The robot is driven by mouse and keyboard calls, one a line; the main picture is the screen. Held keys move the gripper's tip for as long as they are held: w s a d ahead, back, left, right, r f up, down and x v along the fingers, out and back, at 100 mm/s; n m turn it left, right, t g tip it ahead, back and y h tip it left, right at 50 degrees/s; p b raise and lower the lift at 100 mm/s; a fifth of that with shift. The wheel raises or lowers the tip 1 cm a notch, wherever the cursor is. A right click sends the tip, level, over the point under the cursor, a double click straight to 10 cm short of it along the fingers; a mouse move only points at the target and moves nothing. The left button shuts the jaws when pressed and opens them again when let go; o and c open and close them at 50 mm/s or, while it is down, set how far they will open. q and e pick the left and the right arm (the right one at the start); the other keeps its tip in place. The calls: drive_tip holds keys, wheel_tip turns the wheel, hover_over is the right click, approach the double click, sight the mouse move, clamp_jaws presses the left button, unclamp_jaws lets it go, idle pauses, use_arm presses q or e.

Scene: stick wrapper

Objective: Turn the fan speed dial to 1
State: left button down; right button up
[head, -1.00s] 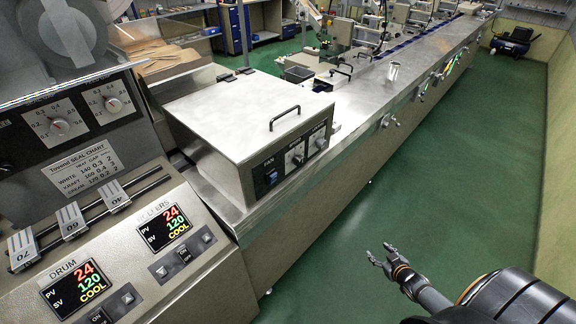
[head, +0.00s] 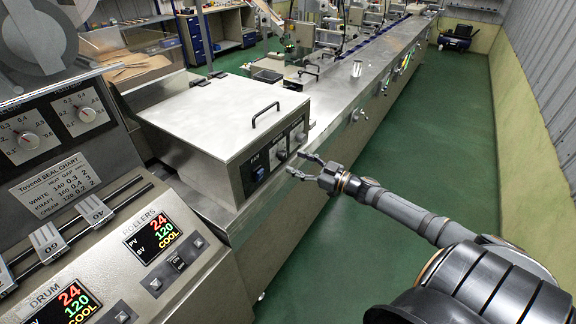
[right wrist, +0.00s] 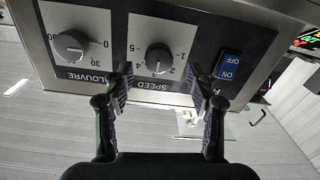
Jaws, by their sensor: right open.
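The speed dial (right wrist: 159,58) is a dark round knob on a white plate marked SPEED, upside down in the right wrist view. Its pale mark points down in that picture, toward the side between 2 and 4. In the head view the dial (head: 281,155) is on the front of the metal box. My right gripper (head: 297,164) is in front of the panel. In the right wrist view the gripper (right wrist: 159,88) is open, its fingers on either side below the dial, apparently not touching it. My left gripper is not in view.
The blue FAN switch (right wrist: 229,65) sits right of the dial in the wrist view, and the LOUVRE dial (right wrist: 71,45) sits left. The metal box (head: 215,115) has a handle on top. A control console (head: 195,270) stands at lower left. The green floor (head: 400,160) is clear.

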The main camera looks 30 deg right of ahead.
sight(286, 158)
drive_tip(key=x, duration=0.2)
drive_tip(key=shift+w+r, duration=0.1)
drive_tip(key=shift+w, duration=0.2)
drive_tip(key=shift+x, duration=0.8)
drive_tip(key=shift+c, duration=0.4)
drive_tip(key=c, duration=1.1)
drive_tip(key=shift+o, duration=0.2)
